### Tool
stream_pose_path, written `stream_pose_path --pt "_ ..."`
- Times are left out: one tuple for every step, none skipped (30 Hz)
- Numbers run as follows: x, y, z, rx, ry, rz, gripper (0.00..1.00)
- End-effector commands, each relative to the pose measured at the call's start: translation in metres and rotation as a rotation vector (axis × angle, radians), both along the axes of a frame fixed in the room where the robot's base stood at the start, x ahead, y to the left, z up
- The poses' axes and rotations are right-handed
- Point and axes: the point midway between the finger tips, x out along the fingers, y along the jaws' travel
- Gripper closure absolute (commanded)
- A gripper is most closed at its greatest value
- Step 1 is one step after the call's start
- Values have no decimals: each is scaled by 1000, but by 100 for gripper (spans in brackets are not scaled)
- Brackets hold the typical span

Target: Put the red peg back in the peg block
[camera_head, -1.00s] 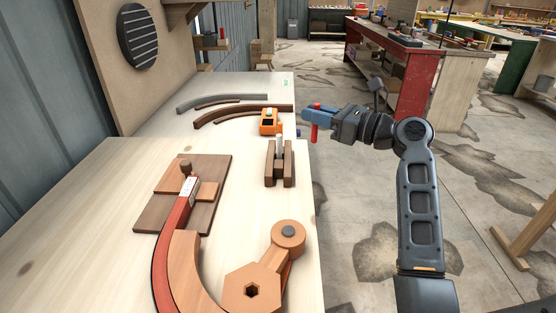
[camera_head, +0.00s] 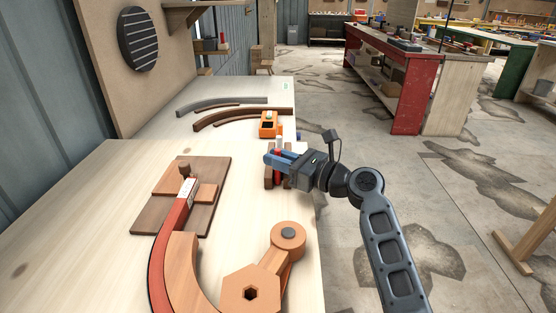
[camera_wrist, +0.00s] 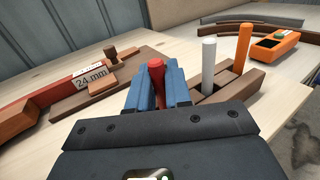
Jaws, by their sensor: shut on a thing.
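My gripper (camera_head: 279,157) has its blue jaws shut on the red peg (camera_wrist: 156,80), which stands roughly upright between them. In the head view my gripper is over the brown peg block (camera_head: 268,181), hiding much of it. In the wrist view the peg block (camera_wrist: 254,78) shows to the right of the jaws. A white peg (camera_wrist: 208,62) and an orange peg (camera_wrist: 243,48) stand upright there, apart from the red peg. The red peg's lower end is hidden, so I cannot tell whether it is in the block.
An orange device (camera_head: 267,129) lies behind the block, with curved brown and grey strips (camera_head: 230,116) beyond. A brown board (camera_head: 150,213) with a red curved piece lies left. A wooden hexagon-ended piece (camera_head: 252,287) lies in front. The bench is clear between.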

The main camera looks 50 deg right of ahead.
Motion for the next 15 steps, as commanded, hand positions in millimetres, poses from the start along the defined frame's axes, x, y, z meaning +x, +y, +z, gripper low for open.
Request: stream_pose_path --pt "0 0 0 0 -1 0 100" --pt "0 0 1 0 -1 0 100" --pt "0 0 1 0 -1 0 100" --pt "0 0 1 0 -1 0 100" --pt "0 0 1 0 -1 0 100" --pt "0 0 1 0 0 0 100" --pt "0 0 0 0 0 0 100" --pt "0 0 -1 1 0 0 100" --pt "0 0 -2 1 0 1 100" --pt "0 0 -2 1 -1 1 80" --pt "0 0 -2 1 -1 1 78" --pt "0 0 -2 1 -1 1 74" --pt "0 0 -2 1 -1 1 71" --pt "0 0 -2 1 -1 1 68" --pt "0 0 -2 0 -1 1 64"
